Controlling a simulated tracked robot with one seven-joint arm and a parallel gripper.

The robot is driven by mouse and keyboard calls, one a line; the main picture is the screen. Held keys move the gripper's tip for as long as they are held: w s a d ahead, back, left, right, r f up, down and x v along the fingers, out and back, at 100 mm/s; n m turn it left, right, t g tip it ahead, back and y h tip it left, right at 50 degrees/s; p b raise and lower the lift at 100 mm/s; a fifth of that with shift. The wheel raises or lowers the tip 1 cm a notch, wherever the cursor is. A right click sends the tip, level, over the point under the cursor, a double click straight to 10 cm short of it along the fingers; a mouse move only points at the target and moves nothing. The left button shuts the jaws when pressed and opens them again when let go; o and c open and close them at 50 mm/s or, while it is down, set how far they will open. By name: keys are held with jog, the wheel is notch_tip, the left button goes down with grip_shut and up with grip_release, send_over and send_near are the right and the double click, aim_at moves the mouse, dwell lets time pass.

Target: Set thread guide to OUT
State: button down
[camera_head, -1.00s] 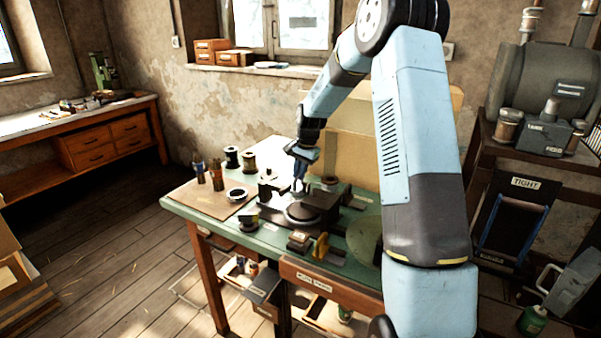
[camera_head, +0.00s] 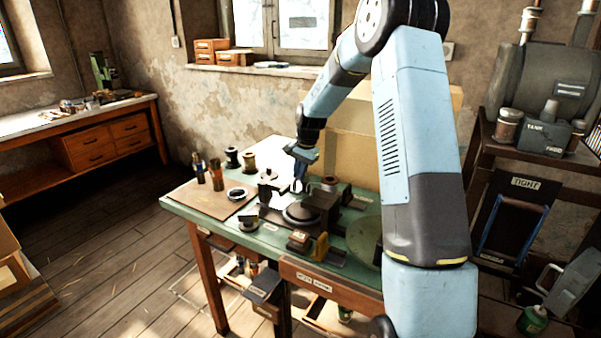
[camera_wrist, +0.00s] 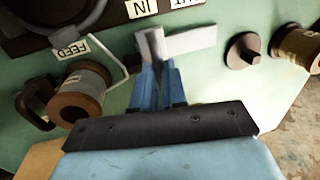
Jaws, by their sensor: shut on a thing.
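My gripper (camera_wrist: 157,82), with blue fingers, is shut on a grey upright lever piece (camera_wrist: 151,46) in the wrist view. I take this piece to be the thread guide. A pale flat bar (camera_wrist: 190,41) extends to the right from behind it. An IN label (camera_wrist: 140,8) appears upside down just above. Another label (camera_wrist: 187,2) to its right is cut off by the top edge and cannot be read. In the head view my gripper (camera_head: 298,184) points down over the green bench (camera_head: 262,252), and its fingers hide the guide.
In the wrist view, a spool (camera_wrist: 80,93) and bent wire by a FEED label (camera_wrist: 70,50) lie left; a dark knob (camera_wrist: 243,50) and another spool (camera_wrist: 298,45) lie right. In the head view, a round black plate (camera_head: 300,214) sits in front of my gripper.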

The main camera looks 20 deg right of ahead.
jog(key=w+a, duration=0.5)
jog(key=shift+w+a, duration=0.35)
jog(key=shift+w, duration=0.05)
jog(key=shift+w+a+r, duration=0.1)
jog(key=shift+a, duration=0.1)
jog(key=c, duration=1.2)
grip_release()
jog(key=shift+o, duration=0.2)
notch_tip(320, 180, up, 13)
jog(key=s+d, duration=0.1)
jog(key=d, duration=0.1)
jog(key=shift+s, duration=0.4)
